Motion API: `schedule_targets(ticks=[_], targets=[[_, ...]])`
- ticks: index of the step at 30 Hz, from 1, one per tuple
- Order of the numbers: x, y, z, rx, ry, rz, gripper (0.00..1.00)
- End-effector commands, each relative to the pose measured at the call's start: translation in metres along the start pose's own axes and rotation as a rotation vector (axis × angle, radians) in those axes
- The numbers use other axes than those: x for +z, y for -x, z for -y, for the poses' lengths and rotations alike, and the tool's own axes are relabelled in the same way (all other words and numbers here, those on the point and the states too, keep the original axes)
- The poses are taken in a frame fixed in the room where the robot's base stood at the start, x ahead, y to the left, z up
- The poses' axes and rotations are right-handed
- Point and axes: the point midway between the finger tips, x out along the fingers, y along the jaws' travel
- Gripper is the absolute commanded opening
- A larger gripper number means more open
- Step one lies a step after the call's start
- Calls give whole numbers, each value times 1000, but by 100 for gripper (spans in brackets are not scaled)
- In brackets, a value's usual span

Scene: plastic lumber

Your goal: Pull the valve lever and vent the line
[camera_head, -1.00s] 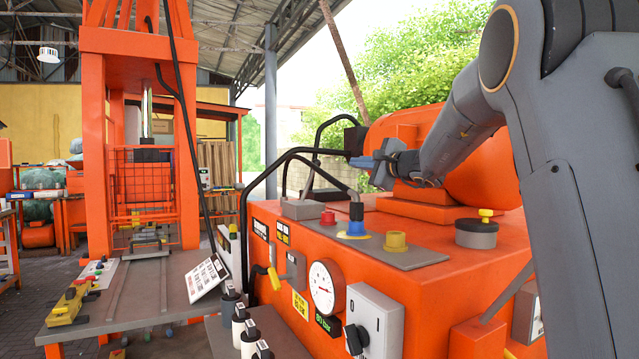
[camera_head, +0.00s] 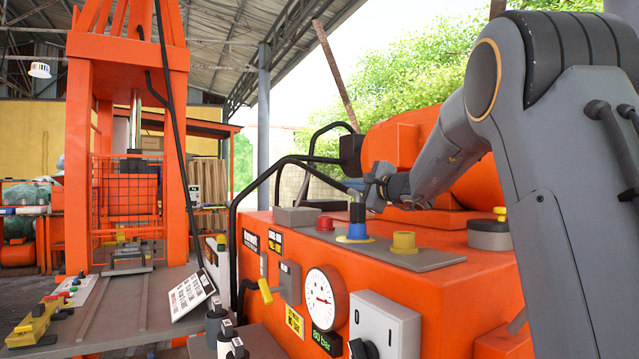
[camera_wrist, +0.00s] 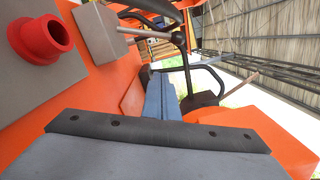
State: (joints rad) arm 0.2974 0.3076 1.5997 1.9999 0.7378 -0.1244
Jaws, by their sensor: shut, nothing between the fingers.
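A lever (camera_wrist: 150,34), a thin rod with a dark knob at its tip, sticks out of a grey block on the orange machine in the wrist view. The block (camera_head: 296,216) also shows in the head view, on top of the machine at the back left. A second handle, yellow (camera_head: 265,290), is on the machine's front side. My gripper (camera_head: 352,186) is shut and empty above the machine top. It appears beside or behind the blue-based black knob (camera_head: 357,230) in the head view. In the wrist view my shut fingers (camera_wrist: 160,95) point past the lever, apart from it.
A pressure gauge (camera_head: 322,299) and a grey switch box (camera_head: 384,325) are on the front. Red (camera_head: 325,223) and yellow (camera_head: 403,242) fittings stand on top. Black hoses (camera_head: 233,225) curve along the left. An orange press frame (camera_head: 83,130) stands further left.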

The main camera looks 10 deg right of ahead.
Motion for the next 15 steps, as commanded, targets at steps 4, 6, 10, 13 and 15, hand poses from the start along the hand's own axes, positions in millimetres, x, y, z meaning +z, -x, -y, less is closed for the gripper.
schedule_targets(ticks=[4,6,10,13,15], targets=[[-1,-5,0,1,-1,-1,0],[-1,-11,1,0,0,-1,0],[0,-32,0,2,0,-1,0],[-1,-51,1,1,-1,-1,0],[0,-64,1,1,-1,0,0]])
